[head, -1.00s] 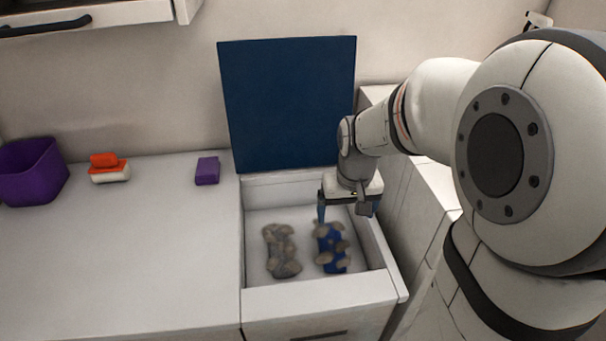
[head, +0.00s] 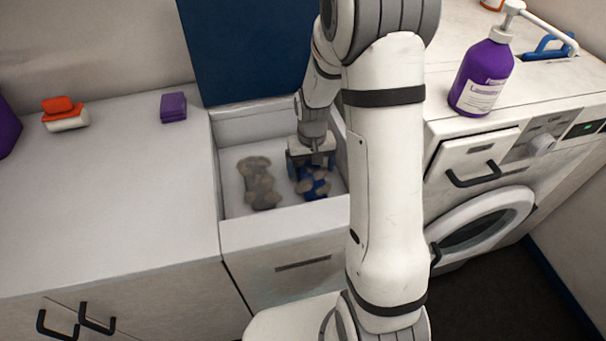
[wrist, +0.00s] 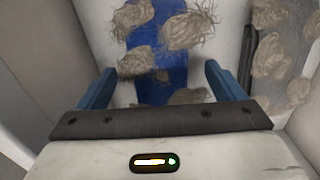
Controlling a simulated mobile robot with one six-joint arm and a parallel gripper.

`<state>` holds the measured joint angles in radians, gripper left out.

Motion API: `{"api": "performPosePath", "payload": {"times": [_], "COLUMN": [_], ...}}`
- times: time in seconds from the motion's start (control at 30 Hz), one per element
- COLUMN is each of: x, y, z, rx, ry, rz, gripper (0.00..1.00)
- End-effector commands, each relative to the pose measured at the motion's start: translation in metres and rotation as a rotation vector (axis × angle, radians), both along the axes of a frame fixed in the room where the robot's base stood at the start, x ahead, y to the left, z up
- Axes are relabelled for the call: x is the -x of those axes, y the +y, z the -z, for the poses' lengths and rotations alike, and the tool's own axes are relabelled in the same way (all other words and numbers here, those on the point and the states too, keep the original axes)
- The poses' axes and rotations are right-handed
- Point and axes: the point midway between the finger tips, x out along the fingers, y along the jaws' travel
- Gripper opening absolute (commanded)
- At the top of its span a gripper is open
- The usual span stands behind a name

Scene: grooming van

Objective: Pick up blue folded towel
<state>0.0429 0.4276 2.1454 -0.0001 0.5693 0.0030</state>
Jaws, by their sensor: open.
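The blue folded towel (head: 318,188) lies inside an open white bin (head: 285,222), with several tan, hair-like clumps on top hiding parts of it. In the wrist view the towel (wrist: 173,76) shows as a blue strip between and beyond my fingers. My gripper (head: 311,172) reaches down into the bin over the far part of the towel. Its two blue fingers (wrist: 158,85) are apart, one to each side of the towel, with nothing held. I cannot tell how far the fingertips are above it.
A grey-brown item (head: 258,185) covered in clumps lies left of the towel in the bin. The bin walls are close around my gripper. A blue lid (head: 243,45) stands upright behind. A purple pump bottle (head: 483,75) stands on the right counter. The left counter (head: 110,190) is mostly clear.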

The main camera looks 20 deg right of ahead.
Motion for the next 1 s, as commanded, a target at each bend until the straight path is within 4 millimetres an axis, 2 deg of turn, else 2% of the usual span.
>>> {"api": "performPosePath", "payload": {"times": [0.1,0.2,0.47,1.0], "x": [-0.001,-0.001,-0.001,-0.001], "y": [0.001,0.0,0.0,0.0], "z": [0.017,0.025,0.027,0.027], "rx": [0.0,0.0,0.0,0.0], "ry": [0.003,0.001,-0.001,-0.001], "rz": [0.0,0.0,0.0,0.001], "gripper": [0.89,0.89,0.89,0.45]}}
